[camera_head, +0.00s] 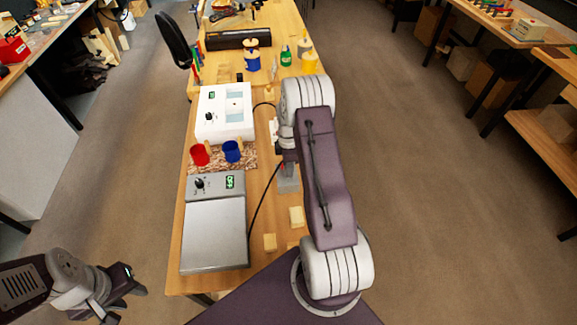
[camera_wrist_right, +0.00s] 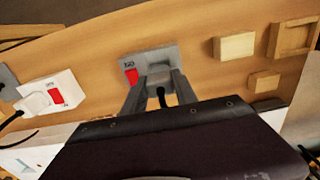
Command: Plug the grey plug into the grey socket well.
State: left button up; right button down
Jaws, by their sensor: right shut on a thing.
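The grey socket (camera_wrist_right: 148,58) with its red switch is fixed on the wooden bench; it also shows in the head view (camera_head: 288,184), partly under my right arm. My right gripper (camera_wrist_right: 160,84) is shut on the grey plug (camera_wrist_right: 157,80), whose black cable end faces the wrist camera. The plug is in front of the socket well and overlaps it in the wrist view; I cannot tell how deep it sits. In the head view my right gripper (camera_head: 286,160) is mostly hidden by its arm. My left gripper (camera_head: 124,290) is open and empty, off the bench at lower left.
A white socket (camera_wrist_right: 65,86) with a red switch holds a white plug (camera_wrist_right: 36,104). A grey hotplate device (camera_head: 214,234), a white device (camera_head: 225,112), a red cup (camera_head: 200,154) and a blue cup (camera_head: 232,151) stand left. Wooden blocks (camera_wrist_right: 235,46) lie near the socket.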

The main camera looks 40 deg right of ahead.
jog(key=shift+f+b, duration=0.8)
jog(key=shift+f, duration=0.55)
jog(key=c, duration=0.9)
grip_release()
notch_tip(320, 180, up, 9)
jog(key=shift+r+b, duration=0.1)
jog(key=shift+b, duration=0.35)
